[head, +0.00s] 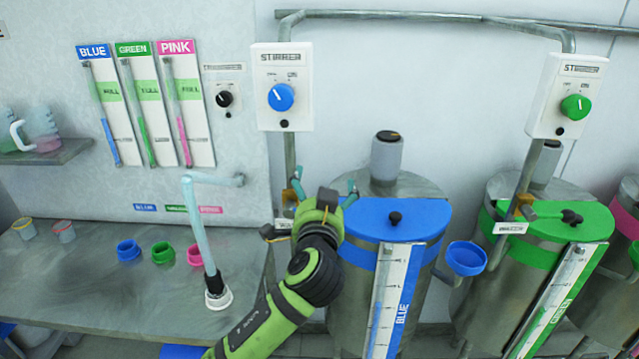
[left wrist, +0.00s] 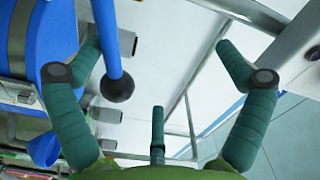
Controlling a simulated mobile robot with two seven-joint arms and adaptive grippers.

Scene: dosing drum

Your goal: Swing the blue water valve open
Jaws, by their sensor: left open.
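A blue lever with a black ball end (left wrist: 117,88), which looks like the blue water valve's handle, shows in the left wrist view. It lies between the spread fingers of my left gripper (left wrist: 158,52), closer to the left finger and apart from the right one. In the head view my left gripper (head: 324,190) is open beside the blue drum's pipe, at the drum's left edge. The gripper and wrist hide the lever there. The blue drum's lid (head: 365,213) carries a black knob. My right gripper is not in view.
The blue stirrer box (head: 299,88) hangs above the pipe. A blue funnel cup (head: 467,259) stands right of the blue drum, then the green drum (head: 535,290). A bench (head: 85,290) with a teal spout (head: 200,230) and small coloured cups is at left.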

